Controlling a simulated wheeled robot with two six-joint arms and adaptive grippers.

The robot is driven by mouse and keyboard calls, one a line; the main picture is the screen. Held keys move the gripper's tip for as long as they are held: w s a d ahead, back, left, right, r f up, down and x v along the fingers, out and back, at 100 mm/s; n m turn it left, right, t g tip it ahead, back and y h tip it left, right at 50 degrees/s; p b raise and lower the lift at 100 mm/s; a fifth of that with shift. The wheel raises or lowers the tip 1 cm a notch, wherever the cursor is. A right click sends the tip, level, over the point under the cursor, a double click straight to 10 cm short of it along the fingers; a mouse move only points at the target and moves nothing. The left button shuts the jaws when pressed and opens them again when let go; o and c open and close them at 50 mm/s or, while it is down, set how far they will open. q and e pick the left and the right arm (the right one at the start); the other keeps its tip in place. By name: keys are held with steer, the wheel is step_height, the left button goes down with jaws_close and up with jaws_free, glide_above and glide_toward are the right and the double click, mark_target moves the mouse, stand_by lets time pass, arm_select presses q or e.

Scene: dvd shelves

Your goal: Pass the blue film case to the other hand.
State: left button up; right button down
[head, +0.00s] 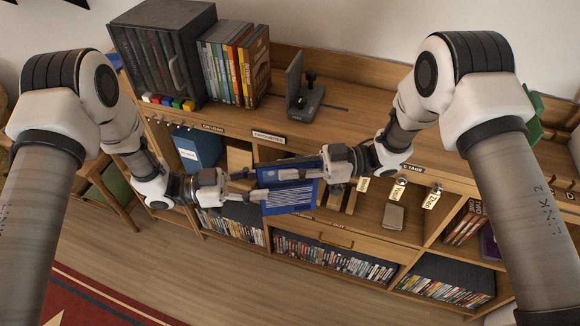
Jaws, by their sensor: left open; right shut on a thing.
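The blue film case (291,200) is held in the air in front of the shelf unit, in the middle of the head view. My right gripper (325,168) is shut on its right side. My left gripper (266,185) is open at the case's left side, its fingers reaching over or around the left edge. I cannot tell whether the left fingers touch the case. The fingers hide parts of the case's upper and left areas.
The wooden shelf unit (370,125) is behind both grippers. On its top stand a dark box (150,60), a row of cases (237,62) and a grey bookend (305,100). A blue box (197,148) sits in a left compartment. Lower shelves hold many film cases. Open floor (200,270) lies in front.

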arm_select(q)
steer(key=a, duration=1.1)
steer(key=w+a+f+n+t+y, duration=0.2)
steer(key=w+f+n+t+y, duration=0.2)
steer(key=f+n+t+y, duration=0.15)
steer(key=s+a+f+n+y, duration=0.2)
steer(key=s+f+n+y, duration=0.2)
steer(key=f+n+y, duration=0.4)
steer(key=s+a+f+n+g+y, duration=0.2)
steer(key=s+f+g, duration=0.1)
steer(key=s, duration=0.9)
steer(key=s+a+f+n+g+y, duration=0.2)
steer(key=s+f+g, duration=0.1)
steer(key=s, duration=0.9)
steer(key=shift+f+g, duration=0.35)
steer(key=shift+f, duration=0.55)
steer(key=shift+s+a+y, duration=0.1)
steer(key=shift+a+y, duration=0.05)
steer(key=shift+y, duration=0.1)
